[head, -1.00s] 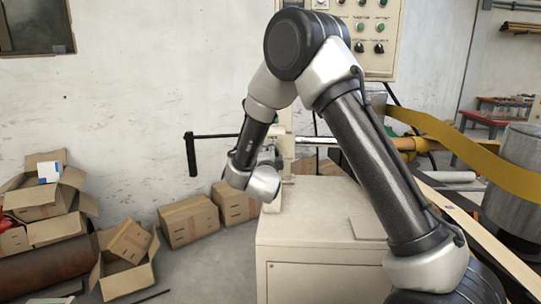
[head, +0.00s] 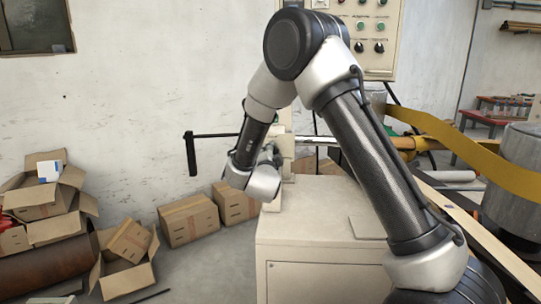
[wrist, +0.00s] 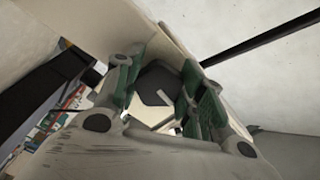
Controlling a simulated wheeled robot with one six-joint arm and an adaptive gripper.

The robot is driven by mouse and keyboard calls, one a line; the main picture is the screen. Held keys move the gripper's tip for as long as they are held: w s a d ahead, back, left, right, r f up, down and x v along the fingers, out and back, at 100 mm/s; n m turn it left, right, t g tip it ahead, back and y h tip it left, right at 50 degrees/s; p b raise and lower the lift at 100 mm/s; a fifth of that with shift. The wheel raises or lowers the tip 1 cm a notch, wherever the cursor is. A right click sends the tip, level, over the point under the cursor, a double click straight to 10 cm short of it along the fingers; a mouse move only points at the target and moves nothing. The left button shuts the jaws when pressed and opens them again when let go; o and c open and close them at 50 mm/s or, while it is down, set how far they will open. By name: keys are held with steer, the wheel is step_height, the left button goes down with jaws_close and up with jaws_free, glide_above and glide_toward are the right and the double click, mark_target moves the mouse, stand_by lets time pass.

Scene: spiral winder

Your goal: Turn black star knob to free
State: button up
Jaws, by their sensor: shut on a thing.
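The black star knob (wrist: 155,84) shows in the wrist view between the green-padded fingers of my gripper (wrist: 158,90). The fingers sit on either side of it, and my gripper is shut on it. A pale block lies just below the knob in the picture. The knob's full outline and its marking, if any, are hidden by the fingers. In the head view my wrist hides the knob, and only a small dark part of the gripper shows beside the cream machine post (head: 286,160).
A black crank handle (head: 191,154) on a thin rod sticks out left of the post. A cream cabinet (head: 310,228) stands below. A control panel (head: 372,45) is behind my arm. A yellow band (head: 460,143) runs at right. Cardboard boxes (head: 188,220) lie on the floor at left.

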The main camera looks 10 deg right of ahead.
steer(key=o, duration=1)
steer(key=v, duration=1.2)
